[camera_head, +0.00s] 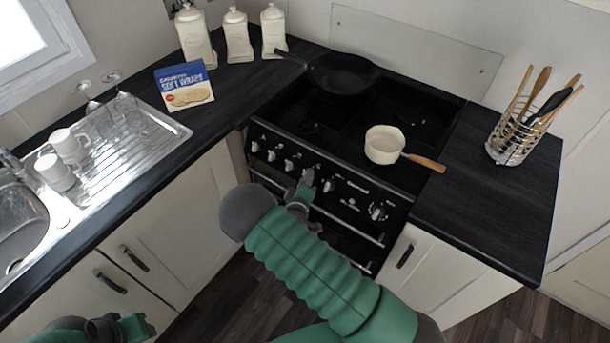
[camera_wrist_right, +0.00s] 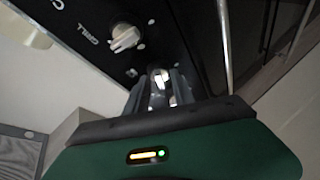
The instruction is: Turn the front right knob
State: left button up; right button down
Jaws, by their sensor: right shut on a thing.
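The black stove front carries a row of pale knobs; some stand to the left (camera_head: 271,155) and one large knob (camera_head: 376,211) stands at the right end. My right gripper (camera_head: 304,186) is at the middle of this row. In the right wrist view its fingers (camera_wrist_right: 160,95) are shut on a small pale stove knob (camera_wrist_right: 159,77). Another knob (camera_wrist_right: 125,38), beside the word GRILL, stands apart from the fingers. The gripper and arm cover part of the stove front. My left gripper (camera_head: 122,327) is at the lower left, away from the stove; its fingers are unclear.
A cream saucepan (camera_head: 383,146) and a black frying pan (camera_head: 343,73) are on the hob. A utensil holder (camera_head: 512,142) stands on the right counter. An oven rail (camera_wrist_right: 225,45) runs close beside the right gripper. Cupboard handles (camera_head: 405,256) stick out below the counter.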

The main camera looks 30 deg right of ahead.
jog(key=shift+r+n+y+p, duration=0.15)
jog(key=shift+n+y+p, duration=0.45)
jog(key=shift+n+p, duration=0.65)
jog(key=shift+n, duration=0.45)
jog(key=c, duration=1.5)
grip_release()
jog(key=o, duration=0.4)
jog(key=shift+w+d+f+g, duration=0.15)
jog(key=shift+w+f+g, duration=0.05)
jog(key=shift+f+g, duration=0.1)
jog(key=shift+r, duration=0.1)
jog(key=shift+s, duration=0.1)
